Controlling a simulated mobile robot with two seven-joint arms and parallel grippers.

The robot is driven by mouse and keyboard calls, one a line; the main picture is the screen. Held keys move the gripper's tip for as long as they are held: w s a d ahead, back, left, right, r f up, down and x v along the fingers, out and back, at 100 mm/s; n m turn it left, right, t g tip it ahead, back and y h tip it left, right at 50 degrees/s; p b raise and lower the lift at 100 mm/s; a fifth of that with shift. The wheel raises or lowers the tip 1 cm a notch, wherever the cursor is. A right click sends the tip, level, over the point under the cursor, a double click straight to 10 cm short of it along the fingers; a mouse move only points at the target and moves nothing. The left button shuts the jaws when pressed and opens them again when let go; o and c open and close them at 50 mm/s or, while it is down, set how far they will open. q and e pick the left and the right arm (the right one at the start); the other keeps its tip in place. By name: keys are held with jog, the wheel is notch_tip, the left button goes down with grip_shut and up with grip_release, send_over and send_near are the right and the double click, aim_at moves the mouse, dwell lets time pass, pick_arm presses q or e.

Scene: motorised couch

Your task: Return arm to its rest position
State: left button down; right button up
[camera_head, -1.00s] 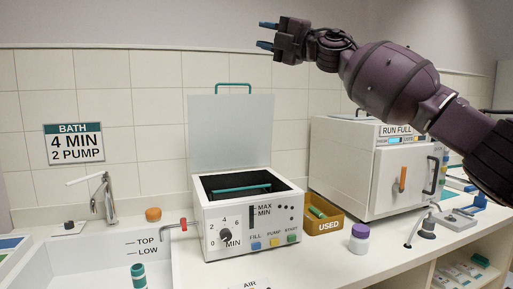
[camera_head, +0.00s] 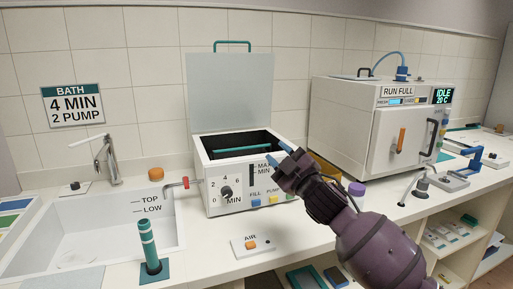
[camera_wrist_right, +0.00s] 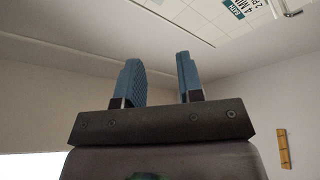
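My right gripper (camera_head: 279,155) shows in the head view, its arm coming in from the lower right. Its blue fingertips are in front of the white bath unit (camera_head: 212,195) and cover part of its front panel. In the right wrist view, the two blue fingers (camera_wrist_right: 159,82) stand apart with nothing between them, against the wall and ceiling. My left gripper is not in view.
The bath lid (camera_head: 230,95) stands open. A white oven-like unit (camera_head: 345,140) stands at the right, its display reading IDLE. A sink (camera_head: 90,235) is at the left, with a green-banded cylinder (camera_head: 148,245) near its front edge. An AIR button plate (camera_head: 255,245) is on the counter.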

jog(key=s+d+f+m+g+h, duration=0.1)
jog(key=s+d+f+m+h, duration=0.2)
jog(key=s+f, duration=0.4)
jog(key=s+d+f+m+h, duration=0.2)
jog(key=s+d+f+m, duration=0.25)
jog(key=f, duration=0.55)
jog(key=s+d+f+m+g+h, duration=0.1)
jog(key=s+d+f+m+h, duration=0.15)
jog(key=s+d+f, duration=0.4)
jog(key=s+d+f+m+g+h, duration=0.2)
jog(key=s+d+f, duration=0.2)
jog(key=s+f, duration=0.5)
jog(key=s+d+f+m+g+h+p, duration=0.1)
jog(key=s+d+f+m+g+h, duration=0.1)
jog(key=s+f, duration=0.8)
jog(key=s+d+m+g, duration=0.1)
jog(key=s, duration=0.4)
jog(key=shift+d+f, duration=0.3)
jog(key=shift+d, duration=0.05)
